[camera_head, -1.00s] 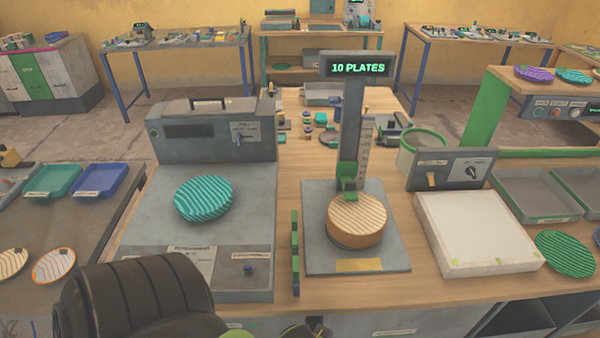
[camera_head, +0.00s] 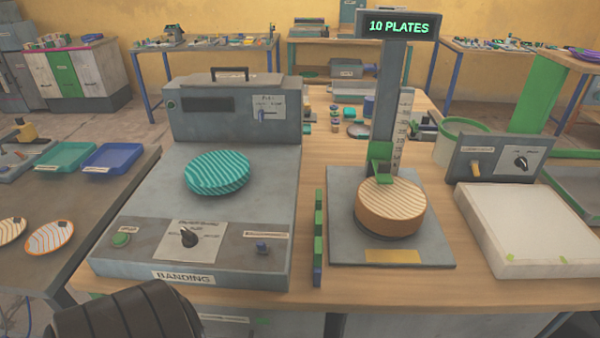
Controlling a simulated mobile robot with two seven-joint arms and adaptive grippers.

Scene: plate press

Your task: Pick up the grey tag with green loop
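I cannot make out a grey tag with a green loop anywhere in the camera_head view. Neither of my grippers shows. A dark ribbed part (camera_head: 128,316), seemingly of my own arm, fills the bottom left edge and hides the table front there.
A banding machine (camera_head: 120,262) carries a teal striped plate (camera_head: 217,172). Right of it are a narrow green-and-blue strip (camera_head: 318,240), a "10 PLATES" gauge stand (camera_head: 440,240) with a tan striped stack (camera_head: 390,208), and a white block (camera_head: 525,230). Bare wood shows along the front edge.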

